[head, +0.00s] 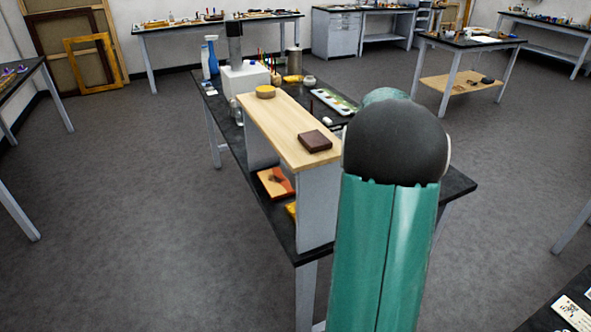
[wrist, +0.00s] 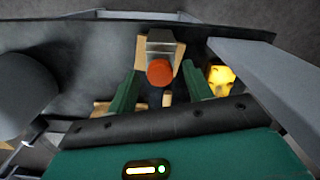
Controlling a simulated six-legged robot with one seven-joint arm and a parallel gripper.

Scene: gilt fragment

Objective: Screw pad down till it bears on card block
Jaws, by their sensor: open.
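In the wrist view, an orange-red round knob-like part (wrist: 160,72) stands in front of a grey metal block (wrist: 162,45). Tan pieces (wrist: 177,57) show around the block; I cannot tell whether one is the card block. The pad is not clearly identifiable. My gripper (wrist: 162,76) is open, with one green finger on each side of the orange-red part. Whether the fingers touch it is unclear. In the head view my arm hides the gripper. A tan board with an orange-red patch (head: 276,183) lies under the wooden shelf there.
A wooden-topped shelf (head: 279,122) with a grey side panel (head: 318,210) stands on the dark table (head: 460,184). A yellow object (wrist: 221,77) is right of my fingers.

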